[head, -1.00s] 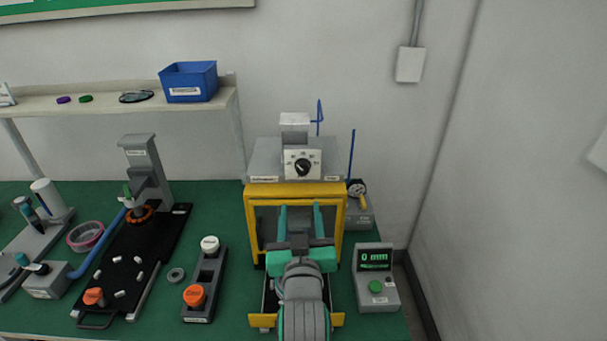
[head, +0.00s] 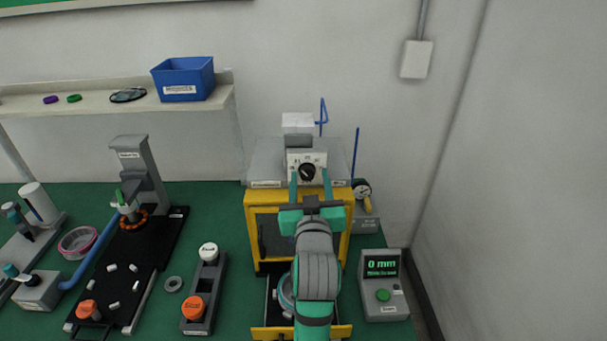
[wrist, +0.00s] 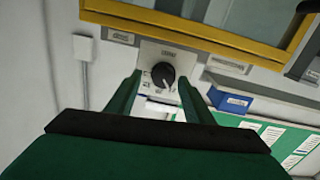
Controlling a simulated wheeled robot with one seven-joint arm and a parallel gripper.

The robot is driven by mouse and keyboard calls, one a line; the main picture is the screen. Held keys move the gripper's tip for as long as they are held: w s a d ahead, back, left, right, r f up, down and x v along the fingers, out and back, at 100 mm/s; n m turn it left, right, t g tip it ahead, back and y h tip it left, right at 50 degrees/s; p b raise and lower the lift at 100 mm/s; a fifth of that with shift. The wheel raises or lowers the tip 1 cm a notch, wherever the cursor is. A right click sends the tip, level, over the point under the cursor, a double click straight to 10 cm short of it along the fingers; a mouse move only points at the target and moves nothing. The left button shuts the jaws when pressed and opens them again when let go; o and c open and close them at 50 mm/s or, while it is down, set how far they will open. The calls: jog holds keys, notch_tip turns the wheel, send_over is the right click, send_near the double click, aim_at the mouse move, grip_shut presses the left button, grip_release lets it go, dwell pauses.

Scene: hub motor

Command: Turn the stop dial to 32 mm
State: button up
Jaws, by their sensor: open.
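The stop dial (head: 307,172) is a black knob on a white plate at the front of the grey head, above the yellow-framed press (head: 247,226). In the wrist view the dial (wrist: 163,75) lies between my fingers, farther off, with a white pointer line. My gripper (head: 310,180) is open and empty, its two teal fingers pointing at the dial plate from in front. I cannot tell any contact. The dial's scale marks are too small to read. The display box (head: 381,275) at right reads 0 mm in green, with a smaller line under it.
A drawer (head: 272,331) stands open under the press, below my arm. A gauge with a yellow handle (head: 363,196) stands right of the press. A holder with white and orange knobs (head: 205,290) and a black fixture (head: 130,262) are at left. A blue bin (head: 183,80) sits on the shelf.

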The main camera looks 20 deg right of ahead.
jog(key=shift+w, duration=0.55)
jog(key=shift+s, duration=0.2)
jog(key=shift+c, duration=0.5)
jog(key=shift+a, duration=0.25)
jog(key=c, duration=0.9)
jog(key=shift+d, duration=0.2)
jog(key=shift+c, duration=0.2)
jog(key=shift+a, duration=0.15)
